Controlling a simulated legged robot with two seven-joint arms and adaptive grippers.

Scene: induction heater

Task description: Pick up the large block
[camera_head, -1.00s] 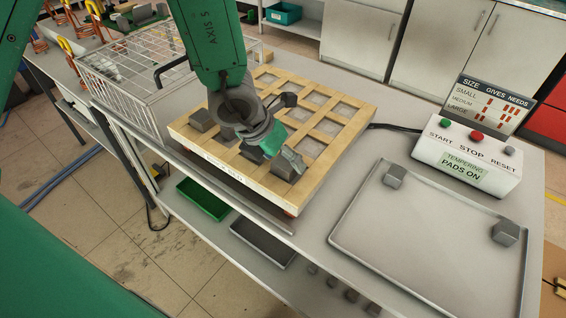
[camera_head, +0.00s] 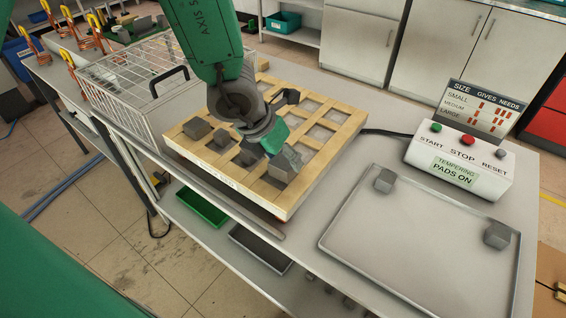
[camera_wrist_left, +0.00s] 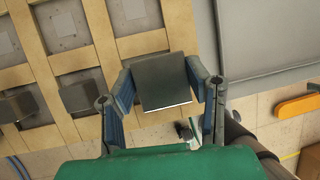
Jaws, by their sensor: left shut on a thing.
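My left gripper (camera_head: 280,150) is at the near right corner of the wooden grid board (camera_head: 240,187). It is shut on a grey block (camera_head: 288,163). In the left wrist view the block (camera_wrist_left: 160,82) sits between the two fingers (camera_wrist_left: 161,95), in front of the board's edge. It seems slightly above the board, with a dark patch under it, but the exact gap is hard to tell. Other grey blocks (camera_head: 197,129) stand in the front row of cells, partly hidden by my gripper. My right gripper is not in view.
A metal tray (camera_head: 400,270) on the right holds two grey blocks (camera_head: 384,180) (camera_head: 497,235) at its corners. Behind it stands a control box (camera_head: 460,160) with buttons and a size sign (camera_head: 480,112). A wire basket (camera_head: 125,95) stands left of the board. The tray's middle is clear.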

